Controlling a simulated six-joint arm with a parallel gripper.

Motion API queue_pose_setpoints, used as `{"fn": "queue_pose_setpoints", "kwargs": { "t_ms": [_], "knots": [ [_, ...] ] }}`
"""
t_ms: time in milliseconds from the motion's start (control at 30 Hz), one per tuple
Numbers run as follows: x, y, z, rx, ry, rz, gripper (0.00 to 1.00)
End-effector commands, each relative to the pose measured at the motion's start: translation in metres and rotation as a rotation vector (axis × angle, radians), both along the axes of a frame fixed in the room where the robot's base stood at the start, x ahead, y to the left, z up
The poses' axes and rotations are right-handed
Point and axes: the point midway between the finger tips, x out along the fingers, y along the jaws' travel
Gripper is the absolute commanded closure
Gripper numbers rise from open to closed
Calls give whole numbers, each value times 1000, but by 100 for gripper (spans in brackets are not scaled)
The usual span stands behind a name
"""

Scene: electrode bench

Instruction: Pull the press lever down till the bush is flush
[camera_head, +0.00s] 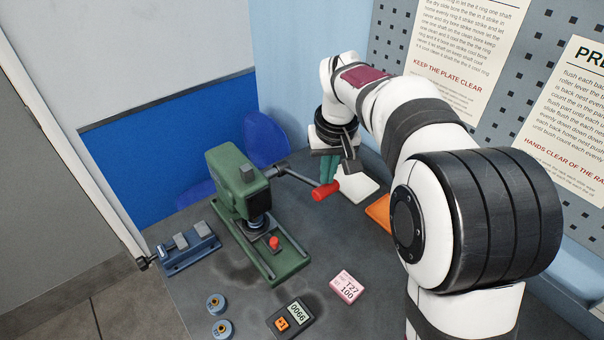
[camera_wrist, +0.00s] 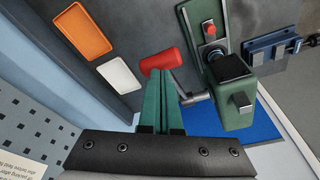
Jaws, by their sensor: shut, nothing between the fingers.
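The green arbor press (camera_head: 235,190) stands on the grey bench, and it also shows in the wrist view (camera_wrist: 238,110). Its lever (camera_head: 300,177) runs out to the right and ends in a red handle (camera_head: 325,190), which shows in the wrist view (camera_wrist: 160,61). My gripper (camera_head: 329,180) is shut and empty, its green fingers right by the red handle. In the wrist view the fingertips (camera_wrist: 164,78) overlap the handle's edge; I cannot tell whether they touch it. The bush under the ram is too small and hidden to judge.
A white tray (camera_head: 362,188) and an orange tray (camera_head: 379,212) lie right of the handle. A blue vise (camera_head: 188,250) sits left of the press. A pink box (camera_head: 347,287), a meter (camera_head: 290,318) and two small rings (camera_head: 216,304) lie in front.

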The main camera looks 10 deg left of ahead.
Motion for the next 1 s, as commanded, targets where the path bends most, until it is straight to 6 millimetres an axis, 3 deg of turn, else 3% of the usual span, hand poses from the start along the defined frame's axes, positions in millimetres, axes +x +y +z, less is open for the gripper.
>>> {"fn": "queue_pose_setpoints", "kwargs": {
  "t_ms": [1000],
  "knots": [
    [-4, -4, -34, -30, 111, 0, 100]
  ]
}}
